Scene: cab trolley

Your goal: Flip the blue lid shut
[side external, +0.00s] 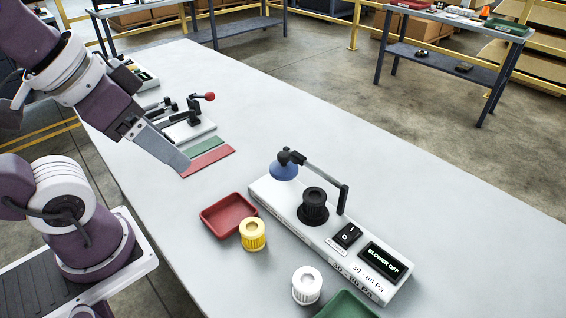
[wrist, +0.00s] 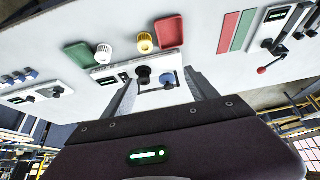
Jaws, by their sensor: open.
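In the wrist view the lid (wrist: 167,79) shows between the fingers, right of the black part (wrist: 143,75). My gripper (side external: 180,168) is open and empty, above the table and well left of the lid. Its two fingers spread wide in the wrist view (wrist: 162,79).
A red tray (side external: 229,232), a yellow ribbed cap (side external: 252,234), a white ribbed cap (side external: 307,286) and a green tray (side external: 347,305) stand in front of the box. The display (side external: 384,262) reads BLOWER OFF. A red-knobbed clamp (side external: 190,118) stands farther back. The table behind the box is clear.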

